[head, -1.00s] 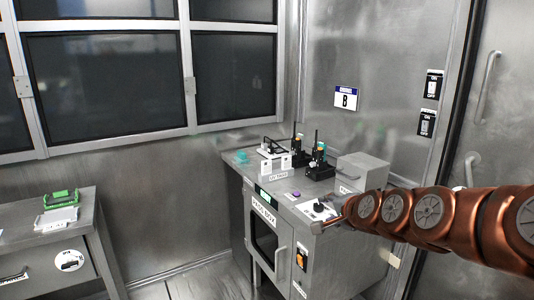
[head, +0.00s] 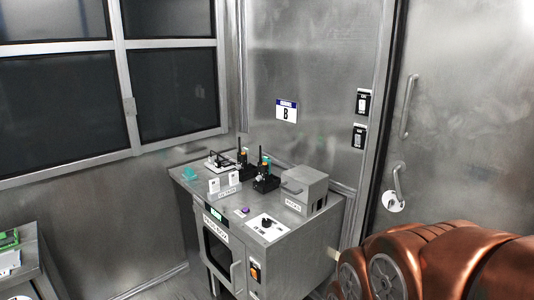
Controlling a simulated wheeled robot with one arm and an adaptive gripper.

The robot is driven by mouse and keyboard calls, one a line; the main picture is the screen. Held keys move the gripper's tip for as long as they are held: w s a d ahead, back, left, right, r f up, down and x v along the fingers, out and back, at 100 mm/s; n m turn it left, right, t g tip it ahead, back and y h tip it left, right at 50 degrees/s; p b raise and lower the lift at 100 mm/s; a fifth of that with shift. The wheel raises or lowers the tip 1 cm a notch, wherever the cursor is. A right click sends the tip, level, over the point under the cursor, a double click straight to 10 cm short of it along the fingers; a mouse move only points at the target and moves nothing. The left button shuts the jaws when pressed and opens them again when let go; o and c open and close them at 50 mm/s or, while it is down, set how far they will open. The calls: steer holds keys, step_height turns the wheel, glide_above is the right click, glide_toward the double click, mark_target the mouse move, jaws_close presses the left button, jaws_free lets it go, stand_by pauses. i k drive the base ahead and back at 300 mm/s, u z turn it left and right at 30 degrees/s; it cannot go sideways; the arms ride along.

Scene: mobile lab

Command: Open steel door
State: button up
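The steel door (head: 455,120) is the large plain panel at the right of the head view, and it looks shut against its dark-edged frame. It carries a long vertical handle (head: 409,106) high up near its left edge. Below that is a shorter curved lever handle (head: 399,182) with a round white disc (head: 393,202) at its base. My copper-coloured arm crosses the lower right corner, below the lever and apart from it. My gripper is out of view, so its state does not show.
A steel cabinet (head: 276,258) stands left of the door, with radios (head: 265,180), a grey box (head: 304,191) and a knob panel (head: 265,226) on top. Two switches (head: 362,103) are on the wall beside the door. A side table (head: 35,280) is at lower left.

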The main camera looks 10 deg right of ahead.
mark_target(462, 138)
steer(key=z, duration=2.25)
steer(key=k, duration=1.3)
steer(key=u, duration=0.05)
steer(key=i, duration=0.6)
steer(key=u, duration=1.2)
steer(key=i, duration=1.1)
steer(key=u, duration=0.4)
